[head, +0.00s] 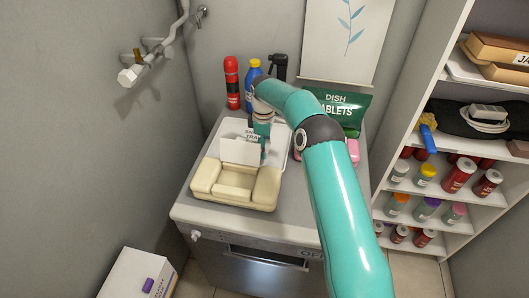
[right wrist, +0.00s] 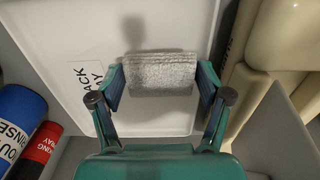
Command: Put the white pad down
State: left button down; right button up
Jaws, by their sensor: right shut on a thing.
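The white pad (right wrist: 162,73) is a small, pale grey-white, textured block in the right wrist view. My right gripper (right wrist: 161,84) is shut on it, with one finger at each end. The pad shows over the white tray (right wrist: 190,20), which carries a black-lettered label (right wrist: 86,76). A shadow lies on the tray behind the pad; I cannot tell how large the gap is. In the head view, the tray (head: 231,126) lies on the grey counter, and my right arm reaches over it and hides part of it. My left gripper is not in view.
A cream, block-like piece (head: 262,187) stands at the tray's front. Behind are a red bottle (head: 232,82), a blue bottle (head: 252,74), a black spray bottle (head: 279,67) and a green bag (head: 345,104). Shelves (head: 466,183) stand at right, walls at left and back.

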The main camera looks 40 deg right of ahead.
notch_tip(320, 180, down, 3)
jog(key=shift+f+p, duration=0.2)
jog(key=shift+p, duration=0.1)
jog(key=shift+f, duration=0.1)
jog(key=shift+f, duration=0.1)
jog(key=o, duration=1.1)
